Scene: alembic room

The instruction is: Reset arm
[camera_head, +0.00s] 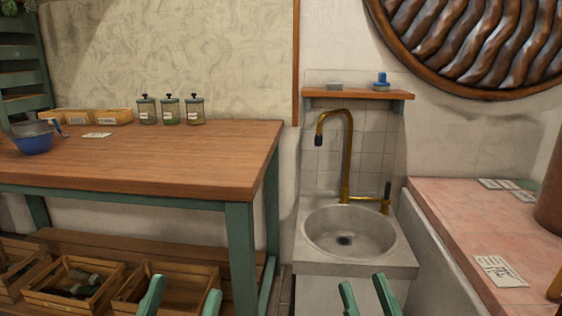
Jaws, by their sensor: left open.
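My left gripper (181,300) is at the bottom of the head view, in front of the wooden crates under the table. Its two green fingers are apart, with nothing seen between them. My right gripper (367,300) is at the bottom, in front of the sink's lower part. Its two green fingers are also apart and nothing shows between them. The rest of both arms is below the picture's edge.
A wooden table (190,165) with green legs holds a blue bowl (35,143), small boxes and three jars (170,112). Open crates (190,288) stand below. A stone sink (350,235) with a brass tap (346,160) is at centre right. A pink counter (465,225) lies at right.

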